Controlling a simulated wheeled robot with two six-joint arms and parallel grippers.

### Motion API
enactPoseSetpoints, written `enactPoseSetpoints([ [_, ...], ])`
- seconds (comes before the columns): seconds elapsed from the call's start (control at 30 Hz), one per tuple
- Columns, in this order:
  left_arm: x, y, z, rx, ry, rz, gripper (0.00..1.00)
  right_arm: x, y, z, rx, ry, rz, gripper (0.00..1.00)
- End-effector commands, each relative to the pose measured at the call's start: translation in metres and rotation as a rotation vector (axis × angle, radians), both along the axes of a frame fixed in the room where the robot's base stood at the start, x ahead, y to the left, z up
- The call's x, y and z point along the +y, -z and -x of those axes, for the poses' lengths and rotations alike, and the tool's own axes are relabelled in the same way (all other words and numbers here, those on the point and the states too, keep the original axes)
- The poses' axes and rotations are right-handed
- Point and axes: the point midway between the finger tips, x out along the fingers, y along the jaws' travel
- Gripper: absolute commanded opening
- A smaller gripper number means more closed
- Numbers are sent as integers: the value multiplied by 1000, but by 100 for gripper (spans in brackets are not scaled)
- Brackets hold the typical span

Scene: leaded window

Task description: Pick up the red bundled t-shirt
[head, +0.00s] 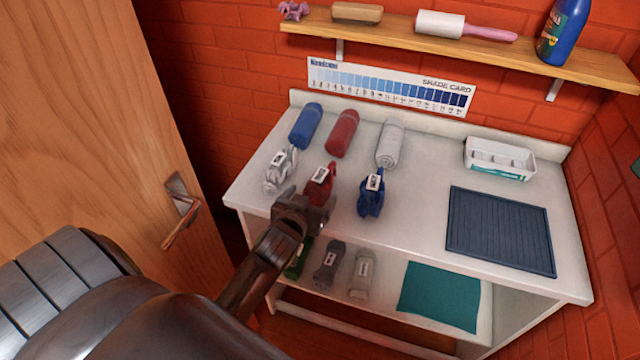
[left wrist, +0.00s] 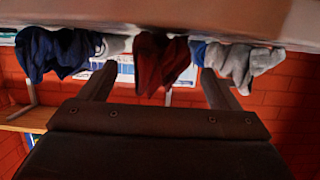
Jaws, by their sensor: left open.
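The red bundled t-shirt (head: 319,185) with a pale tag sits near the front edge of the white table, between a white-grey bundle and a blue bundle. My left gripper (head: 303,210) is open and empty, just in front of it at the table's front edge, covering its lower part. In the left wrist view the red t-shirt (left wrist: 160,65) shows between the two fingers, beyond their tips, with the blue bundle (left wrist: 55,50) at left and the grey bundle (left wrist: 240,65) at right. I cannot tell whether the fingers touch it. My right gripper is not in view.
Rolled blue (head: 306,126), red (head: 342,133) and white (head: 390,143) cloths lie behind. The blue bundle (head: 371,194) is close on the right, the white-grey one (head: 280,172) on the left. A dark mat (head: 500,230) and white box (head: 499,158) lie right. A door (head: 110,120) stands left.

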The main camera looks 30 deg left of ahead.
Motion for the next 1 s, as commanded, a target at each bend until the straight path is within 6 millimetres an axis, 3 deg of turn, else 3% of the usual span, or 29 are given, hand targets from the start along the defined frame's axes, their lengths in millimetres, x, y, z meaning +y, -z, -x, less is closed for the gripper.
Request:
enactPoseSetpoints([
  [0.3,8,10,-34,0,1,-2,84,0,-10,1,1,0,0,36],
  [0.67,9,13,-41,0,0,-1,84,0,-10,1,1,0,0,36],
  [1.0,9,13,-40,0,0,-1,41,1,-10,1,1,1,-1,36],
])
